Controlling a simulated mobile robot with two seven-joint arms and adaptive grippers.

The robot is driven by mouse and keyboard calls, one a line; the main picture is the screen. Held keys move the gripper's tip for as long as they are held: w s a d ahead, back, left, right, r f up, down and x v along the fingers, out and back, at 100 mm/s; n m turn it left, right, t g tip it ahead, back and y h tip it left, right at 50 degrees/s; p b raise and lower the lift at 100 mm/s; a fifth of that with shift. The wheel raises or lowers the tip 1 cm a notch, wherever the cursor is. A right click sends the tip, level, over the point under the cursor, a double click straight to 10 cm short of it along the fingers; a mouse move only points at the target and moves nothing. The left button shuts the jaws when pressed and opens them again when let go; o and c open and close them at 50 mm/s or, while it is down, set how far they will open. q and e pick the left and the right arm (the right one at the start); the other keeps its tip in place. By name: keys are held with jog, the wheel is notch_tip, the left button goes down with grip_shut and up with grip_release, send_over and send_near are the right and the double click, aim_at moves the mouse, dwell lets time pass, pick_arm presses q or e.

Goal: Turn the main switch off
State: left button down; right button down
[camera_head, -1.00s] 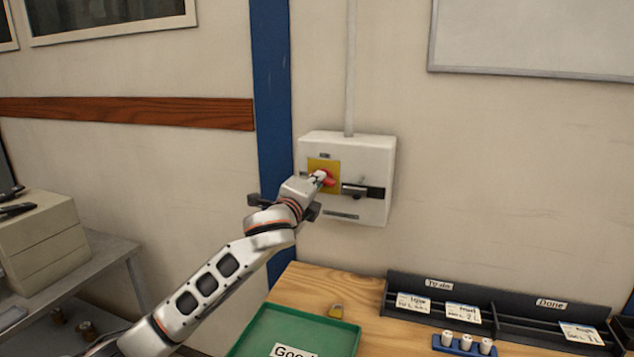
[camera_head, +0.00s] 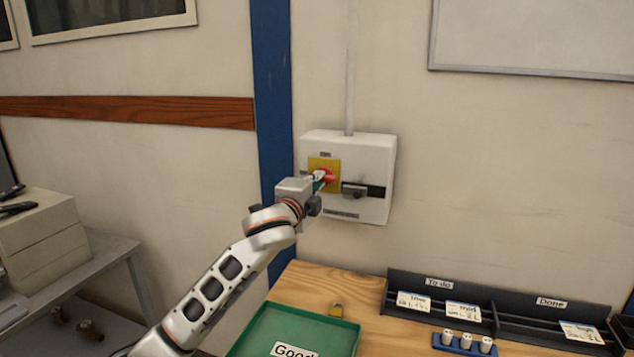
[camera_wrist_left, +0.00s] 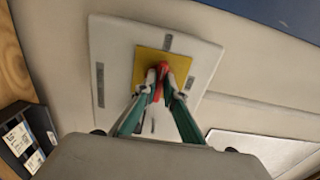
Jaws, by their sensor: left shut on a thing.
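The main switch is a red rotary handle (camera_head: 328,175) on a yellow plate (camera_head: 315,164). It sits on the front of a white wall box (camera_head: 365,150). My left gripper (camera_head: 321,178) is at the handle, and its wrist hides part of the yellow plate's lower left. In the left wrist view the fingers of my left gripper (camera_wrist_left: 160,80) are shut on the red handle (camera_wrist_left: 161,68), one finger on each side. The yellow plate (camera_wrist_left: 148,63) shows around it. My right gripper is not in view.
A black latch (camera_head: 356,191) sits right of the switch on the box. The wall around the box is clear.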

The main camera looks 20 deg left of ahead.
pick_arm(q)
jog(key=c, duration=2.1)
grip_release()
jog(key=shift+a, duration=0.1)
jog(key=shift+c, duration=0.2)
jog(key=s, duration=1.2)
jog(key=shift+a, duration=0.15)
jog(key=shift+f, duration=0.1)
